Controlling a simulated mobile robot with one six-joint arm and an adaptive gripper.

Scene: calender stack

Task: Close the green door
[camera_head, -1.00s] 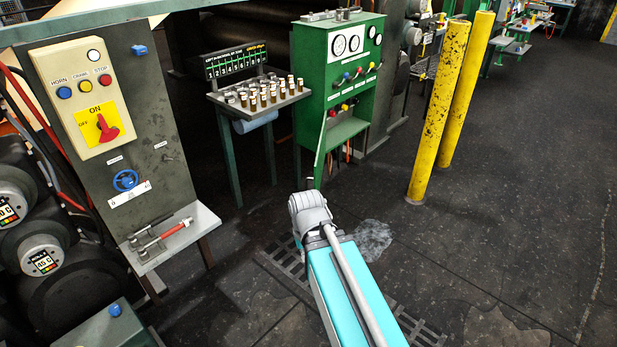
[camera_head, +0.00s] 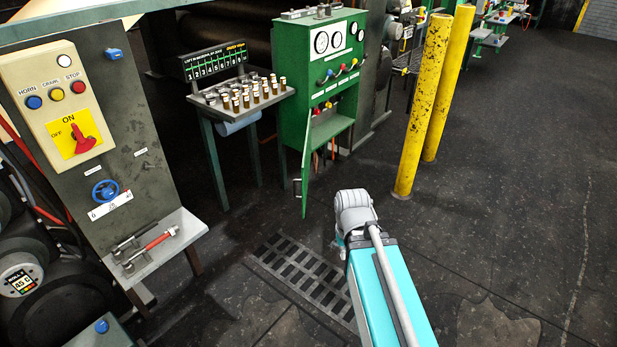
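The green door (camera_head: 305,172) hangs open on the left side of the green cabinet (camera_head: 290,70). I see it nearly edge-on, as a narrow upright strip with a small handle (camera_head: 298,188) near its lower end. The cabinet's lower compartment is uncovered, with a green shelf inside. My teal and grey arm rises from the bottom right, its grey joint a little right of the door in the picture and apart from it. My gripper does not show; the arm's far end is hidden behind that joint.
A bottle table (camera_head: 212,107) stands left of the cabinet. The control panel (camera_head: 35,95) and its small shelf (camera_head: 180,240) fill the left. Yellow posts (camera_head: 422,115) stand right of the cabinet. A floor grate (camera_head: 295,268) lies in front; open floor extends right.

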